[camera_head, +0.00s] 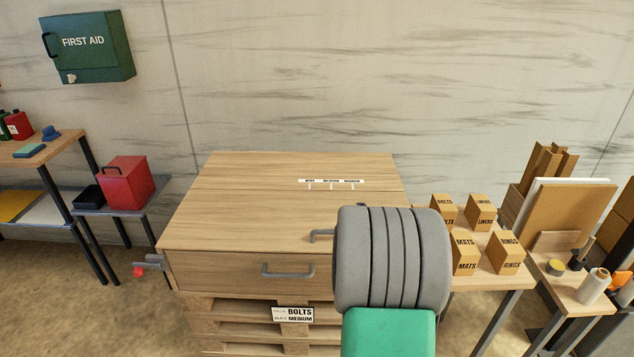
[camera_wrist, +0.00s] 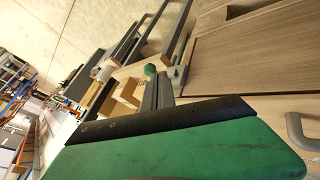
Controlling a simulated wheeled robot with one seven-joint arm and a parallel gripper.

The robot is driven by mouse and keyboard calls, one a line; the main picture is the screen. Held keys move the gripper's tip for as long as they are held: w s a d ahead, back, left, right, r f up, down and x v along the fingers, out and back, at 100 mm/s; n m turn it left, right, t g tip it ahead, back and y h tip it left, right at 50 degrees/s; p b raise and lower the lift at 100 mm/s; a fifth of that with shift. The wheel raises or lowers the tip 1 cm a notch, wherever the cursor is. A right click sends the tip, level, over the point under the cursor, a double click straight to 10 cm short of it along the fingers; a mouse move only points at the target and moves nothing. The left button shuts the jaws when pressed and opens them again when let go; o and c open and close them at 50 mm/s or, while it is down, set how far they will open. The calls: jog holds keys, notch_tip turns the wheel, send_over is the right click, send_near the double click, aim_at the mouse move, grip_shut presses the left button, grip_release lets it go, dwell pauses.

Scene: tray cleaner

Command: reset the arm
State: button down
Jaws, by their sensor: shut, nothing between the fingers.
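My arm stands in front of the wooden chest (camera_head: 230,225) in the head view, its grey ribbed section above a green section. My gripper does not show clearly there. In the wrist view my gripper (camera_wrist: 151,72) extends beyond a green housing with a black plate. Its narrow grey fingers are together with a green tip, and nothing shows between them. The chest's wooden surface (camera_wrist: 245,50) lies to the right of the fingers, with a grey handle (camera_wrist: 298,130) at the right edge. Whether the fingers touch anything I cannot tell.
The chest sits on a pallet (camera_head: 230,333) with a BOLTS, MEDIUM sign (camera_head: 293,314). Labelled boxes (camera_head: 467,255) stand on a right-hand table. A red container (camera_head: 127,183) is at left, and a red-tipped lever (camera_head: 139,271) juts from the chest. The chest's top is mostly clear.

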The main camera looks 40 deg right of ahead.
jog(key=s+a+f+n+y, duration=0.1)
jog(key=s+a+f+y, duration=0.15)
jog(key=a, duration=0.45)
jog(key=s+a+f+y, duration=0.1)
jog(key=a+f+y, duration=0.25)
jog(key=a, duration=0.35)
jog(key=w+a+r+n+t, duration=0.1)
jog(key=w+a+r+n, duration=0.2)
jog(key=a, duration=0.6)
jog(key=w+a+r+n+t+y, duration=0.1)
jog(key=a+r+n, duration=0.3)
jog(key=a+r, duration=0.4)
jog(key=w+a+r+n+t, duration=0.3)
jog(key=a+r, duration=0.3)
jog(key=a, duration=0.5)
jog(key=shift+w+a, duration=0.25)
jog(key=shift+w, duration=0.55)
